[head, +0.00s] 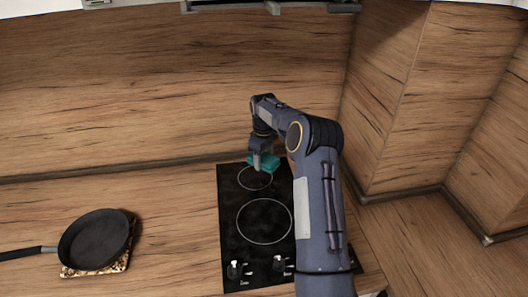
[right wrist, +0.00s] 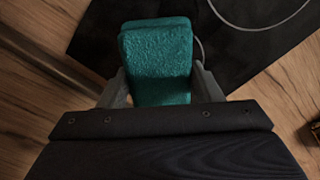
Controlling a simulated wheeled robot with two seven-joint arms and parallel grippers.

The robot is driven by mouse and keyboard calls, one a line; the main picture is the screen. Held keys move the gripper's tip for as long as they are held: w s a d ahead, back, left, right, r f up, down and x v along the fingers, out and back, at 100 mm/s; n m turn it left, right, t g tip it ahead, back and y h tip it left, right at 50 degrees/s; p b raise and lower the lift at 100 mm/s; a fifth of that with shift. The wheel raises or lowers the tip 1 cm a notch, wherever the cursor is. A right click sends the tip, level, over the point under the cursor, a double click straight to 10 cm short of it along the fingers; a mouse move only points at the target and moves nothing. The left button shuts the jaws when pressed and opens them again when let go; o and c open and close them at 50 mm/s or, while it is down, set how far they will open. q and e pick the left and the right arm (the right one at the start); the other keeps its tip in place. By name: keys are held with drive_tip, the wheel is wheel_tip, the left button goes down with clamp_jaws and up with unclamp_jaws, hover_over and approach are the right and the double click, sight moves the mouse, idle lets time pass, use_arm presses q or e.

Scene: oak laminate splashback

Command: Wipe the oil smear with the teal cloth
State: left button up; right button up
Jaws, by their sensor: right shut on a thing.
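The teal cloth (head: 265,160) is a thick folded pad at the back of the black hob (head: 229,215), over or beside the rear ring. My right gripper (head: 258,164) is shut on it from above. In the right wrist view the cloth (right wrist: 157,62) fills the space between the two fingers of the right gripper (right wrist: 160,92), with the dark hob (right wrist: 235,55) beyond. I cannot tell whether the cloth touches the hob. No oil smear can be made out; the arm hides the right part of the hob. My left gripper is not in view.
A black frying pan (head: 95,238) sits on a patterned trivet (head: 118,266) at the left of the counter, handle to the left. Two knobs (head: 236,270) stand at the hob's front. The counter between pan and hob is clear. Wooden walls close off the back and right.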

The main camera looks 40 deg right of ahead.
drive_tip(key=shift+s+f+b, duration=0.1)
drive_tip(key=shift+f+b, duration=0.3)
drive_tip(key=shift+f, duration=0.25)
drive_tip(key=b, duration=0.3)
hover_over(264, 180)
drive_tip(key=shift+f, duration=2.25)
drive_tip(key=shift+f+b, duration=0.55)
drive_tip(key=shift+f, duration=0.3)
